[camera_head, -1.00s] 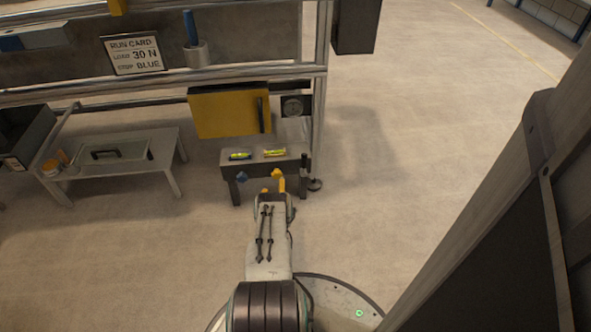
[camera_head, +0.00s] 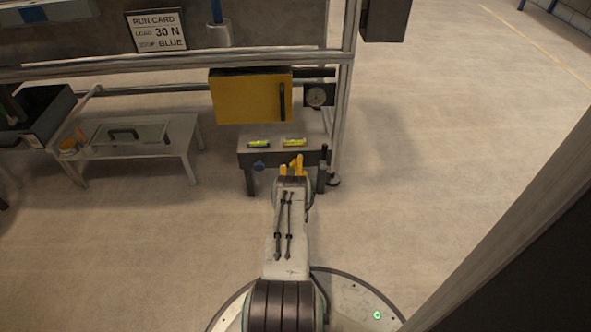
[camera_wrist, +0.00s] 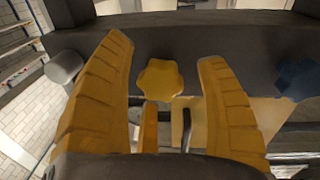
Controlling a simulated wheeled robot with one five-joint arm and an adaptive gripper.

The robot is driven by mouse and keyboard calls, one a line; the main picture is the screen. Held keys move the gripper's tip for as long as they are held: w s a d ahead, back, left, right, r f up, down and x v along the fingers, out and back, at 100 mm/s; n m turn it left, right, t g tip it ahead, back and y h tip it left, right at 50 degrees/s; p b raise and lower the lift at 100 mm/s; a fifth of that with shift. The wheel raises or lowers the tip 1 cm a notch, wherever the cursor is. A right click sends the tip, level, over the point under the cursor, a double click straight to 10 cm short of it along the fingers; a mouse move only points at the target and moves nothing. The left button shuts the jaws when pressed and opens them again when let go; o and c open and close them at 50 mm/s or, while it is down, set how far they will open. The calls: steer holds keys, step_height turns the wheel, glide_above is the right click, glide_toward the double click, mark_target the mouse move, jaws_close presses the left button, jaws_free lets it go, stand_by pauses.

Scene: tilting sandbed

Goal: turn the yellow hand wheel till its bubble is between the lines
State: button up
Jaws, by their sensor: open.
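The yellow hand wheel (camera_wrist: 160,78), a lobed knob, is on the front of a dark bench (camera_head: 242,158). In the wrist view it shows between and beyond the fingers of my gripper (camera_wrist: 168,80). The gripper is open; I see no finger touching the wheel. In the head view my gripper (camera_head: 291,168) is at the bench front and largely hides the wheel. Two level vials lie on the bench top, a left one (camera_head: 259,144) and a right one (camera_head: 293,142). Their bubbles and lines are too small to read.
A blue hand wheel (camera_head: 259,166) is on the same bench front, left of my gripper; it also shows in the wrist view (camera_wrist: 298,80). A yellow panel (camera_head: 245,97) and a dial (camera_head: 318,95) stand behind. A low table (camera_head: 190,135) is left; open floor is right.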

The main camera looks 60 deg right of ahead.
steer(key=shift+w+d, duration=0.2)
steer(key=shift+d, duration=0.25)
steer(key=shift+o, duration=0.3)
steer(key=c, duration=1.2)
